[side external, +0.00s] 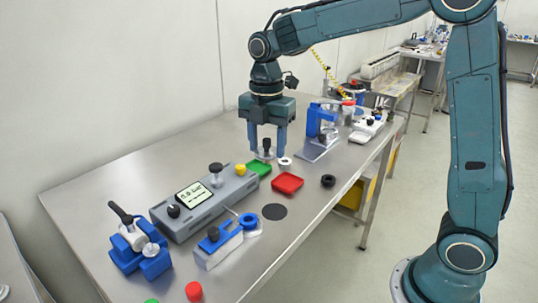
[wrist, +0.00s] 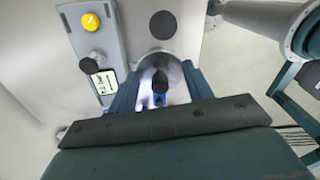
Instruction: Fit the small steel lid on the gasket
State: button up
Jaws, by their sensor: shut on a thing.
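My gripper (side external: 267,151) points down above the far part of the steel table. Its two blue fingers are shut on the small steel lid (side external: 265,156), a shiny disc with a black knob that shows between them. In the wrist view my gripper (wrist: 160,92) has the lid (wrist: 172,72) between its fingers, with the black knob toward the camera. A black ring (side external: 328,181) lies on the table to the right, and a small white ring (side external: 285,164) lies close to the lid. I cannot tell which ring is the gasket. Whether the lid touches the table is unclear.
A green tray (side external: 259,168) and a red tray (side external: 288,183) lie near the gripper. A grey instrument (side external: 207,204) with knobs and a display stands left of them. A blue stand (side external: 320,124) is at the right. A flat black disc (side external: 274,211) lies nearer the front. Bare table (side external: 115,175) shows at left.

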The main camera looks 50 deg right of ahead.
jog(key=a+f+m, duration=0.2)
jog(key=a+f, duration=0.4)
jog(key=f, duration=0.2)
jog(key=shift+w+a+f, duration=0.2)
jog(key=shift+w+a, duration=0.05)
jog(key=shift+w, duration=0.1)
jog(key=shift+f, duration=0.15)
jog(key=shift+f, duration=2.5)
jog(key=shift+f, duration=0.6)
dwell(0.4)
jog(key=o, duration=1.6)
jog(key=shift+o, duration=0.2)
jog(key=shift+r, duration=0.15)
